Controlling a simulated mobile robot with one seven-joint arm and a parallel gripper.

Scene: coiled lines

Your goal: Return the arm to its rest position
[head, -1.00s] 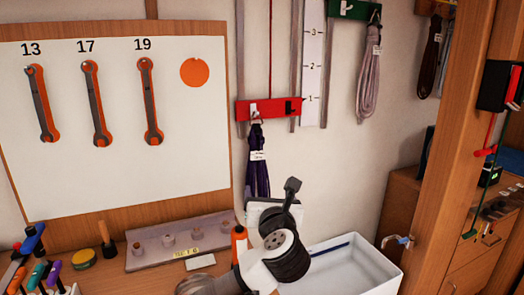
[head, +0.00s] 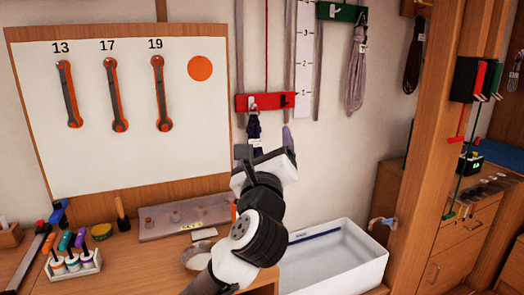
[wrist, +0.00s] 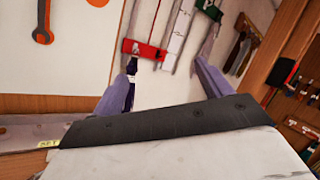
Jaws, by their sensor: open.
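My arm reaches up from the bottom of the head view, in front of the wall. My gripper (head: 265,146) is at its upper end, just below the red hook plate (head: 266,101). In the wrist view its two pale purple fingers (wrist: 165,75) stand wide apart with nothing between them. A dark purple coiled line (head: 254,125) hangs from the red plate's hook, its lower part hidden behind my gripper. The coil also shows in the wrist view (wrist: 131,88), beside the left finger and apparently behind it.
A grey coil (head: 356,75) hangs from a green plate (head: 342,12). A white bin (head: 345,275) stands low on the right, before a wooden post (head: 440,150). A wrench board (head: 110,150) is at left. A screwdriver rack (head: 75,266) and grey tray (head: 160,222) occupy the bench.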

